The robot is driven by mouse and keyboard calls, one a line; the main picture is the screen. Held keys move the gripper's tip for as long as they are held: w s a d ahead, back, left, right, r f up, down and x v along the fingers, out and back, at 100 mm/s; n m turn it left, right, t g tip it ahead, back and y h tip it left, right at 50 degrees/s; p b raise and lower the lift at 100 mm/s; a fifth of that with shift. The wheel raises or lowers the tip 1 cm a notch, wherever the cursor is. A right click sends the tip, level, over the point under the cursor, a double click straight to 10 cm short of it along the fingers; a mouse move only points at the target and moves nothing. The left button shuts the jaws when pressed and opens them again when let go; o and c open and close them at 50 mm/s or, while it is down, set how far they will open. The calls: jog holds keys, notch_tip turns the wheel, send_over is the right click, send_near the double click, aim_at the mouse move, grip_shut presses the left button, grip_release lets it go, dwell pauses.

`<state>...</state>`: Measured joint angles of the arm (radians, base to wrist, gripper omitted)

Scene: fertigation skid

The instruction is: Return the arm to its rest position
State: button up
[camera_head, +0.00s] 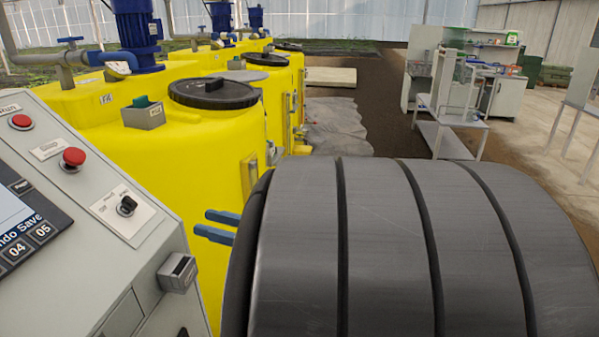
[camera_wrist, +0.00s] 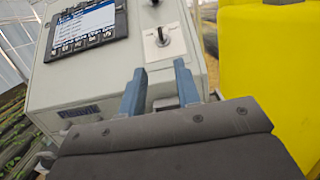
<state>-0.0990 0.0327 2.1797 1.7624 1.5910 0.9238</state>
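My gripper (camera_head: 222,226) shows as two blue fingers sticking out to the left from behind my large grey arm link in the head view. In the wrist view my gripper (camera_wrist: 160,88) points at the grey control cabinet (camera_wrist: 110,90), with its two fingers apart and nothing seen between them but the cabinet face. The cabinet (camera_head: 60,280) stands at the left in the head view, with a gap between it and the fingertips. My arm link fills the lower right of the head view and hides what lies behind it.
Yellow tanks (camera_head: 190,150) with black lids (camera_head: 213,92) and blue pumps (camera_head: 137,25) stand behind the cabinet. The cabinet carries red buttons (camera_head: 73,157), a black rotary switch (camera_head: 127,206), a screen (camera_wrist: 85,25) and a small protruding box (camera_head: 177,272). A grey cart (camera_head: 450,140) stands farther back.

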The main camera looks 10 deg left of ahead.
aim_at(128, 198)
jog(key=a+r, duration=0.1)
jog(key=a, duration=0.4)
jog(key=a+r, duration=0.1)
jog(key=a, duration=1)
jog(key=shift+a+r, duration=0.2)
jog(key=shift+r, duration=0.2)
jog(key=shift+a, duration=0.1)
jog(key=shift+a+n+g, duration=0.3)
jog(key=shift+a, duration=0.05)
jog(key=n+g+h, duration=0.1)
jog(key=n+g, duration=0.4)
jog(key=shift+n, duration=0.3)
jog(key=shift+s+d+n+g+h, duration=0.1)
jog(key=shift+n+g+h, duration=1.6)
jog(key=shift+n+g, duration=0.75)
jog(key=shift+n+t, duration=0.25)
